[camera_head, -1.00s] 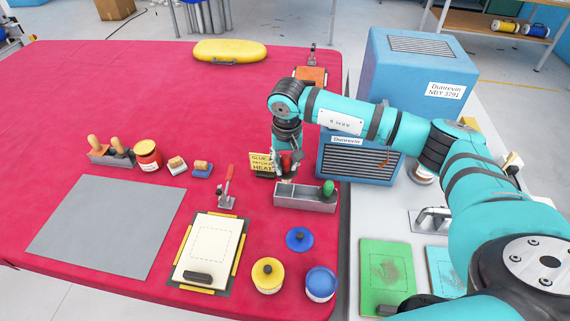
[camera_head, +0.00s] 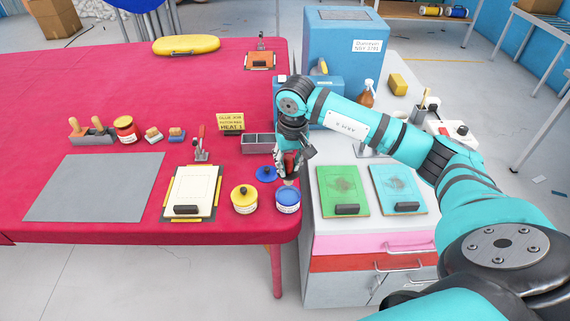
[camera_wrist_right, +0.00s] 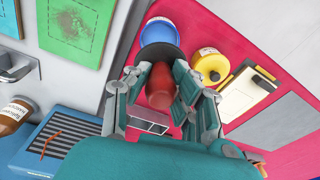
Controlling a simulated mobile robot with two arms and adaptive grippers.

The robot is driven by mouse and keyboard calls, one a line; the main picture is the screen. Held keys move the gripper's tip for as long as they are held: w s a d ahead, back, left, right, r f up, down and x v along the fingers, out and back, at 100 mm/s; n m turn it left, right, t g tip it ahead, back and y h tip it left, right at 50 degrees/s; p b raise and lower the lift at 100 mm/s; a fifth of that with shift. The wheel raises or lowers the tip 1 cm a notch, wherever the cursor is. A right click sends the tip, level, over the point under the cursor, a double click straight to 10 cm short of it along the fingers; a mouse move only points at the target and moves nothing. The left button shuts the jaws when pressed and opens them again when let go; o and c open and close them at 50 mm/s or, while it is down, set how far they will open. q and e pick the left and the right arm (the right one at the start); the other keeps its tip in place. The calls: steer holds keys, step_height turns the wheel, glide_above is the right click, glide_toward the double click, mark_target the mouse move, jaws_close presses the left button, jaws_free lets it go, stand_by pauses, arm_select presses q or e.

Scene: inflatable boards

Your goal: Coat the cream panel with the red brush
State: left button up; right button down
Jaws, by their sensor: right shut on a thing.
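The cream panel (camera_head: 191,183) lies on the red table on a dark board with yellow edge strips, and has a dashed outline; it also shows in the wrist view (camera_wrist_right: 243,97). My right gripper (camera_head: 287,168) is shut on the red brush (camera_wrist_right: 160,86), handle up between the fingers. The brush is directly over the open blue pot (camera_head: 288,203), which also shows in the wrist view (camera_wrist_right: 160,30). I cannot tell whether its bristles touch the contents. My left gripper is out of view.
A yellow pot (camera_head: 244,199) and a blue lid (camera_head: 266,174) stand beside the blue pot. A red toggle clamp (camera_head: 201,147) is behind the panel. A grey divided tray (camera_head: 258,144) lies behind. Green (camera_head: 343,187) and light-blue (camera_head: 397,185) boards lie right.

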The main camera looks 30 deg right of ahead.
mark_target(289, 171)
steer(key=shift+w+d+f+b, duration=0.15)
steer(key=shift+f+b, duration=0.1)
steer(key=shift+f, duration=0.35)
steer(key=shift+w+f+b, duration=0.1)
steer(key=shift+f+b, duration=0.1)
steer(key=shift+f, duration=0.8)
steer(key=shift+f+b, duration=0.75)
steer(key=shift+f, duration=0.65)
steer(key=shift+s, duration=0.1)
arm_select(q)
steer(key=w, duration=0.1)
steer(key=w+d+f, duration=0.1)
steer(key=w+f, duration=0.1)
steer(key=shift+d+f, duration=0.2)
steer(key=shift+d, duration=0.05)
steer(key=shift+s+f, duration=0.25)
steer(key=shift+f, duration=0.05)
arm_select(e)
steer(key=shift+f, duration=0.25)
arm_select(q)
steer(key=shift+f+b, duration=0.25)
steer(key=shift+b, duration=0.25)
arm_select(e)
steer(key=shift+f, duration=0.25)
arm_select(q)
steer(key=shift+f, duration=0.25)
